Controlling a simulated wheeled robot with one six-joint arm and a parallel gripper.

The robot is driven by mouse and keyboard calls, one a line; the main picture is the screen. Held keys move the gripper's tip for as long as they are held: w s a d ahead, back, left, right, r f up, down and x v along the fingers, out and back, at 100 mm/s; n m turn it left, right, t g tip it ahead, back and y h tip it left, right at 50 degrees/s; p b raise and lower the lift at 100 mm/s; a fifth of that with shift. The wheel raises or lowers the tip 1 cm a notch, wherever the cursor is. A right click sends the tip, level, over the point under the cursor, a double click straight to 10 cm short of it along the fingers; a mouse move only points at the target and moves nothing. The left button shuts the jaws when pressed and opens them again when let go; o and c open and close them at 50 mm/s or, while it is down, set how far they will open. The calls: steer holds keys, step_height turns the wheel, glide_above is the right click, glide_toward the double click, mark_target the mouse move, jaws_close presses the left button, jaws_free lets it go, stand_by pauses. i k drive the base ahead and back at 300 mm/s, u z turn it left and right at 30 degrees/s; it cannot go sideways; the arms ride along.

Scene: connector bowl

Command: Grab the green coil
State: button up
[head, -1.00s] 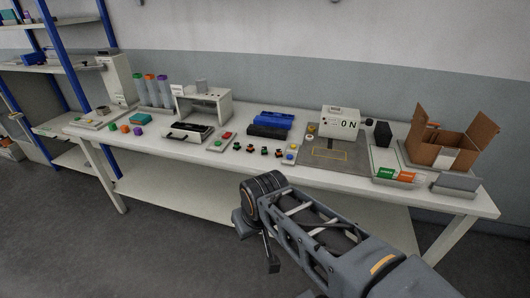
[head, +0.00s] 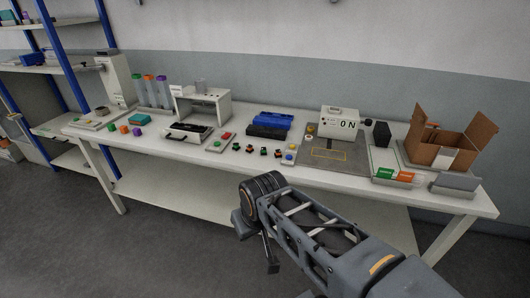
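A small green piece (head: 113,127) lies on the left part of the white workbench (head: 150,152), beside an orange piece (head: 124,128) and a purple piece (head: 137,131). It may be the green coil, but it is too small for me to be sure of its shape. My gripper (head: 270,262) hangs low in front of the bench's front edge, below and to the right of these pieces and well apart from them. Its fingers are small and dark, and I cannot see whether they are open or shut.
Tubes with coloured caps (head: 150,92) stand behind the small pieces. A white stand (head: 218,108), blue bins (head: 270,120), a white device (head: 338,122) and an open cardboard box (head: 449,145) fill the bench rightwards. Several small connectors (head: 264,151) lie near the middle. Floor in front is clear.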

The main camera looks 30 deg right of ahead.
mark_target(236, 145)
steer(key=z, duration=0.75)
steer(key=k, duration=1.05)
steer(key=z, duration=0.7)
steer(key=i, duration=1.55)
steer(key=u, duration=1.75)
steer(key=i, duration=0.9)
steer(key=u, duration=1.05)
